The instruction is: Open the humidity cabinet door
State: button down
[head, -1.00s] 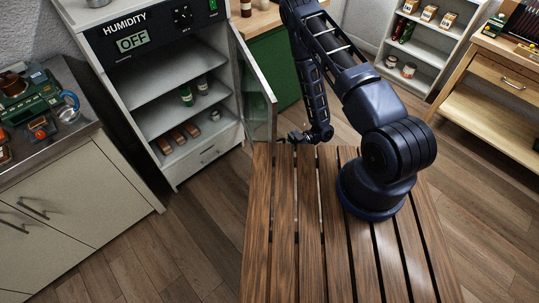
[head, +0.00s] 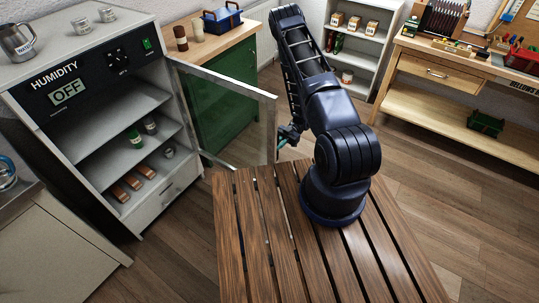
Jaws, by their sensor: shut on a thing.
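The humidity cabinet (head: 95,85) stands at the left, its dark panel reading "HUMIDITY" and "OFF". Its glass door (head: 222,81) has a pale metal frame and stands wide open, swung out to the right from the cabinet's right side. My gripper (head: 286,137) is at the door's free outer edge, shut on the door there, probably on its handle. The handle itself and the fingertips are too small and partly hidden to see clearly.
My arm stands over a slatted wooden surface (head: 260,240) in front. A green cabinet (head: 225,60) with a wooden top is behind the door. A white shelf unit (head: 360,50) and a workbench (head: 460,105) stand at the right. Wood floor is clear between them.

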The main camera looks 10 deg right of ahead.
jog(key=w+a+v, duration=0.1)
jog(key=v, duration=0.5)
jog(key=shift+w, duration=0.1)
jog(key=c, duration=1.6)
grip_release()
jog(key=shift+c, duration=0.2)
jog(key=shift+d, duration=0.15)
jog(key=v, duration=1)
jog(key=shift+w+d, duration=0.25)
jog(key=shift+w, duration=0.05)
